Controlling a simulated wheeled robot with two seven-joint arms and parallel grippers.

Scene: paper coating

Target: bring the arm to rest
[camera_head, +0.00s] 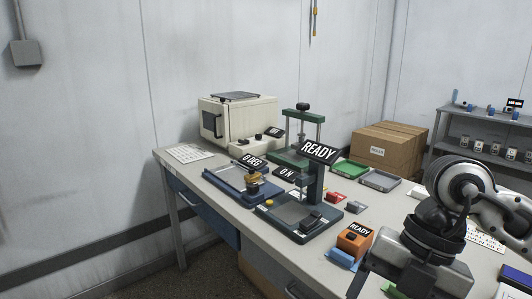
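My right arm comes in from the right edge, with its pale rounded links and black wrist joint over the front right of the table. My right gripper (378,284) hangs at its end, low in the picture. Its grey body shows, but the fingertips are partly cut off or dark against the table, so I cannot tell whether it is open or shut. No object shows clearly in it. My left arm and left gripper are not in view.
A cardboard box (388,146) stands behind.

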